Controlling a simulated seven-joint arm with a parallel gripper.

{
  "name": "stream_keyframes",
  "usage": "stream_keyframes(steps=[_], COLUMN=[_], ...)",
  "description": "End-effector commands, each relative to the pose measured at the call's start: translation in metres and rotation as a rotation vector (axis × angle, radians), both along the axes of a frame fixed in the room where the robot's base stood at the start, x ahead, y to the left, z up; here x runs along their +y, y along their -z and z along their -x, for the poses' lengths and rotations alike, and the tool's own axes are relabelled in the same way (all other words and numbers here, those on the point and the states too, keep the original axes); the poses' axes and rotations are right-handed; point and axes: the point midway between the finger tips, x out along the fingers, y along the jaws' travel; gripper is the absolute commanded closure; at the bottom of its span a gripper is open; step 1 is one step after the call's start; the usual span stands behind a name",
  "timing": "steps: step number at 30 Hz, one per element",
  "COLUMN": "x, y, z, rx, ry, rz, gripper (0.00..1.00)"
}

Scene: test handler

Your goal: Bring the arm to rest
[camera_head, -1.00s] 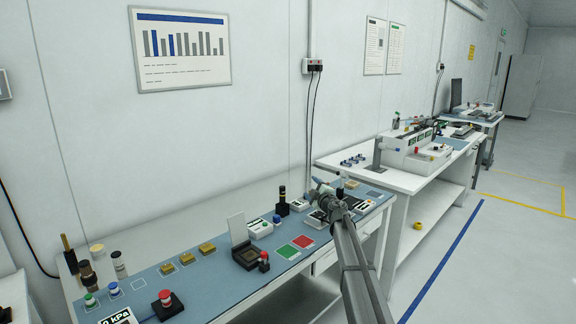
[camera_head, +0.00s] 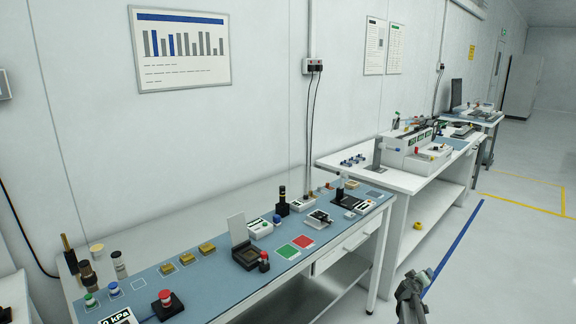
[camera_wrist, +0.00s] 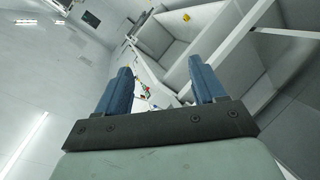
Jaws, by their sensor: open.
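My arm shows at the bottom right of the head view, low and clear of the bench, over the floor to the right of the near bench (camera_head: 225,287). In the wrist view my gripper (camera_wrist: 160,85) has its two blue fingers wide apart with nothing between them. The view there is tilted, with benches and small items far beyond the fingers. In the head view the fingertips are too small to make out clearly.
The near bench holds an open-lidded black socket (camera_head: 247,256), a red button (camera_head: 166,298), green and red pads (camera_head: 288,251), and several gold parts. A second bench (camera_head: 372,176) stands behind. A yellow roll (camera_head: 418,225) lies under it.

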Motion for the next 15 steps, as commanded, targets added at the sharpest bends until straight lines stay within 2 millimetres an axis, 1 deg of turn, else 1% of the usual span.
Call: stream_keyframes(steps=[1,2,3,5,6,7,8,9,11,12,14,15], x=[-0.014,-0.02,-0.027,-0.034,-0.035,-0.034,-0.032,-0.027,-0.015,-0.005,0.014,0.027], y=[0.018,0.029,0.043,0.066,0.082,0.094,0.105,0.122,0.145,0.16,0.182,0.196], z=[0.028,0.041,0.06,0.089,0.108,0.122,0.136,0.154,0.181,0.197,0.221,0.236], rx=[0.031,0.051,0.077,0.122,0.152,0.176,0.201,0.237,0.291,0.328,0.383,0.422], ry=[0.062,0.096,0.142,0.207,0.247,0.275,0.3,0.331,0.369,0.39,0.412,0.423], rz=[-0.021,-0.033,-0.052,-0.082,-0.104,-0.123,-0.14,-0.166,-0.205,-0.231,-0.271,-0.298], gripper=[0.31,0.31,0.31,0.31,0.31,0.31,0.31,0.31,0.31,0.31,0.31,0.31])
